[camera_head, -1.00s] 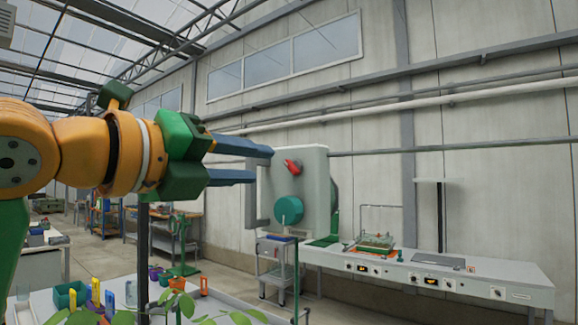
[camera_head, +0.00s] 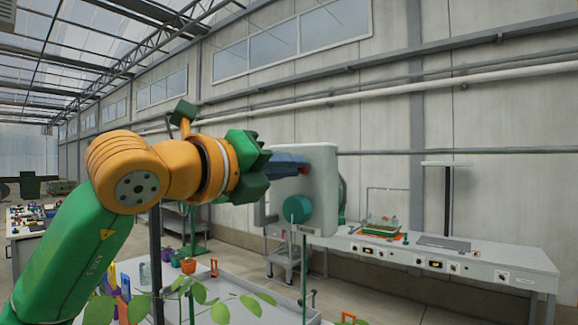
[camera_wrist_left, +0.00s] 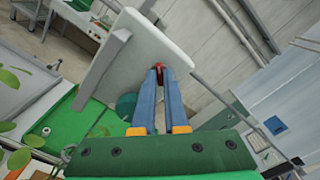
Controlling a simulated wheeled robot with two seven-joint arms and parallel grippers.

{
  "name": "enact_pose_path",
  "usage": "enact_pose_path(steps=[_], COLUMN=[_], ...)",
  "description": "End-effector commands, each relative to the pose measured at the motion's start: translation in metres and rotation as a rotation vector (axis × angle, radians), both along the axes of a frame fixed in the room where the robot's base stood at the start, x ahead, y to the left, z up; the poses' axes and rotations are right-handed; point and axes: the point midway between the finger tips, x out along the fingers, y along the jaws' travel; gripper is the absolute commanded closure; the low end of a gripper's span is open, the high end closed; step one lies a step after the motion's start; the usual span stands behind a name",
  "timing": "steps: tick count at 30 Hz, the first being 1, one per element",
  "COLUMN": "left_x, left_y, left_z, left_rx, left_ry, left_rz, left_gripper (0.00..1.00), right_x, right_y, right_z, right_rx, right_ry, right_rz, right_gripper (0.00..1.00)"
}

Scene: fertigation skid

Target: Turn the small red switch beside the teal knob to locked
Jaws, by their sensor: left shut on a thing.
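The small red switch (camera_wrist_left: 159,66) shows in the left wrist view between the tips of my left gripper (camera_wrist_left: 160,75). In the head view the blue fingers of my left gripper (camera_head: 304,164) reach the face of the pale grey box (camera_head: 325,185) and cover most of the switch; only a bit of red shows there. The gripper is shut on the switch. The switch's exact angle is hidden. The teal knob (camera_head: 297,209) sits below the fingers on the same face; it also shows partly behind the fingers in the left wrist view (camera_wrist_left: 126,104). My right gripper is not in view.
A grey handle (camera_head: 262,213) stands out at the box's left side. A grey bench (camera_head: 470,262) with panels runs along the wall to the right. Plants (camera_head: 200,293) and a pale table with small coloured items lie below my arm.

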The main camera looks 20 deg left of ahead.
Motion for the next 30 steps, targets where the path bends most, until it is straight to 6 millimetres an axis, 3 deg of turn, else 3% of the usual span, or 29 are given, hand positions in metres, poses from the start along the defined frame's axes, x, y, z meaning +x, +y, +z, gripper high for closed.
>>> enact_pose_path(steps=[11,30], left_x=[0.0001,0.0001], left_y=[-0.0007,-0.0006], left_z=[-0.0009,-0.0002], left_rx=[0.110,0.663], left_ry=[-0.038,-0.238], left_rz=[-0.002,-0.001], left_gripper=[1.00,1.00], right_x=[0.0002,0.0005], right_y=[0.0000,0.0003], right_z=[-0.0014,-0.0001], right_rx=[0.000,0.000], right_ry=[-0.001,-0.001], right_rz=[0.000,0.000], right_gripper=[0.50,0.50])
